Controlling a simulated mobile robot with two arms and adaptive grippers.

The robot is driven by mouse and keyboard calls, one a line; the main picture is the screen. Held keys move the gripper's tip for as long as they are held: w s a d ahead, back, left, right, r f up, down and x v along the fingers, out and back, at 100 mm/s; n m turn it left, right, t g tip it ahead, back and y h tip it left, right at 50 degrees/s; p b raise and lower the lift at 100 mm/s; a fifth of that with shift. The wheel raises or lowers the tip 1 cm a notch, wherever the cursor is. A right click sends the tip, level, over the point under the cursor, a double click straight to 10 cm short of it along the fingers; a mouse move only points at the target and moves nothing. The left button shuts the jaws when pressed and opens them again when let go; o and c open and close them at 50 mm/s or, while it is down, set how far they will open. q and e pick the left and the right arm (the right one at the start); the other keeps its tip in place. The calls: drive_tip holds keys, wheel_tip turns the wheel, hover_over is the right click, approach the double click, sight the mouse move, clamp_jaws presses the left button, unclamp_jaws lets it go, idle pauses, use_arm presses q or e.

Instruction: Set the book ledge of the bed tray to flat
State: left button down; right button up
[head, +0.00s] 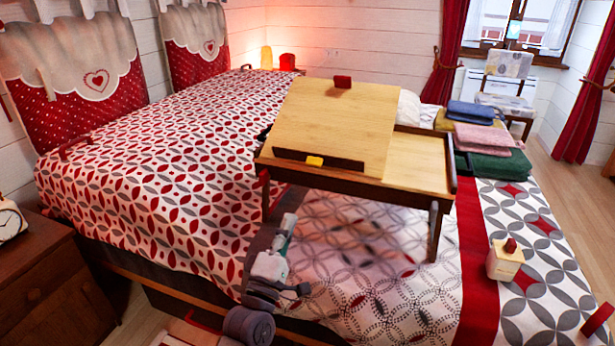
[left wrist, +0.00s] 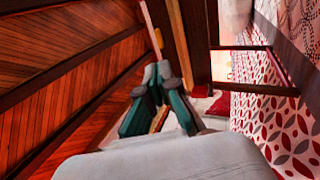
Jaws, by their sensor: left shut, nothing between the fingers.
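The bed tray (head: 420,165) stands on the bed on dark legs. Its light wood top panel (head: 335,120) is tilted, with the far edge raised and a red knob there. The book ledge (head: 340,163), a dark strip with a yellow tab (head: 314,161), stands up along the panel's lower front edge. My left gripper (head: 288,222) is below and in front of the ledge, beside the tray's front left leg, apart from the ledge. In the left wrist view its green fingers (left wrist: 155,75) are together and empty, with slatted orange-brown wood (left wrist: 70,90) to the left. My right gripper is out of view.
Folded towels (head: 480,138) lie behind the tray's right end. A nightstand (head: 45,275) with a clock is at far left.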

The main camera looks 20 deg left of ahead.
use_arm(q)
approach(315, 164)
drive_tip(key=f+x, duration=0.1)
drive_tip(key=x, duration=0.4)
drive_tip(key=shift+w+a+r+b, duration=0.2)
drive_tip(key=shift+w+a+r, duration=0.1)
drive_tip(key=shift+w, duration=0.25)
drive_tip(key=shift+w+a+r+b, duration=0.15)
drive_tip(key=shift+w+r, duration=0.15)
drive_tip(key=shift+w, duration=0.2)
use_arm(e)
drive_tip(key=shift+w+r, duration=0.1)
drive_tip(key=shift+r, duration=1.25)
